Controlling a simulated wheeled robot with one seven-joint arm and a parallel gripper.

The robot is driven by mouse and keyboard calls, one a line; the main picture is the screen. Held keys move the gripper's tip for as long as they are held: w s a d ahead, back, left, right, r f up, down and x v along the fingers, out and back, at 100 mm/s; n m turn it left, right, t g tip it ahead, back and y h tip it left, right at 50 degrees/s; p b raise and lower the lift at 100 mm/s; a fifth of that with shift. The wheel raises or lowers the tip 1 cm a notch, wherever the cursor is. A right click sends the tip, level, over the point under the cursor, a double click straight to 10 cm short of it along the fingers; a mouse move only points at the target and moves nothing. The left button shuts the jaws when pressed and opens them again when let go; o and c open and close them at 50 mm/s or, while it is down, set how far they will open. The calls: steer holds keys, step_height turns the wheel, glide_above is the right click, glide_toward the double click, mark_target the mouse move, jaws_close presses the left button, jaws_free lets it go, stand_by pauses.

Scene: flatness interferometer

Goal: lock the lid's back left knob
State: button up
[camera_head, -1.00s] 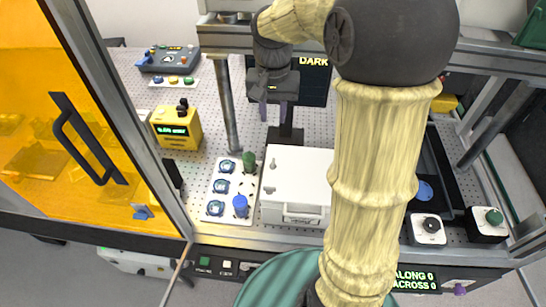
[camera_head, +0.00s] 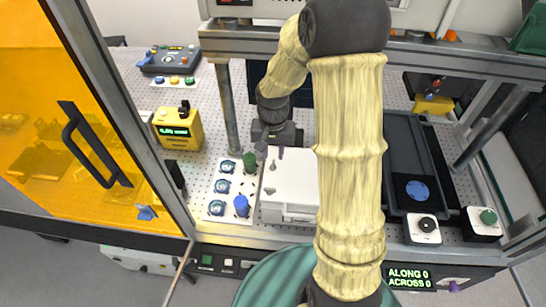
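The white lid (camera_head: 294,176) tops a white box with a front handle, left of centre. Its back left knob (camera_head: 273,166) is a small grey knob on a stem near the back left corner. A second grey knob (camera_head: 270,190) sits near the front left corner. My gripper (camera_head: 271,154) points down at the lid's back left corner, with its fingertips apart and nothing seen between them. The fingertips appear just above and behind the back left knob; whether they touch it I cannot tell. My arm hides the lid's right side.
A white tray (camera_head: 246,213) with blue-ringed discs, a green knob (camera_head: 249,161) and a blue knob (camera_head: 241,205) stands close left of the box. A yellow meter (camera_head: 177,128) is farther left. A frame post (camera_head: 227,105) rises behind the tray. A dark tray (camera_head: 405,150) lies right.

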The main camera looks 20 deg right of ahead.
mark_target(273, 164)
steer(key=shift+f+p, duration=0.35)
steer(key=shift+f, duration=1.75)
steer(key=shift+c, duration=0.4)
jaws_close()
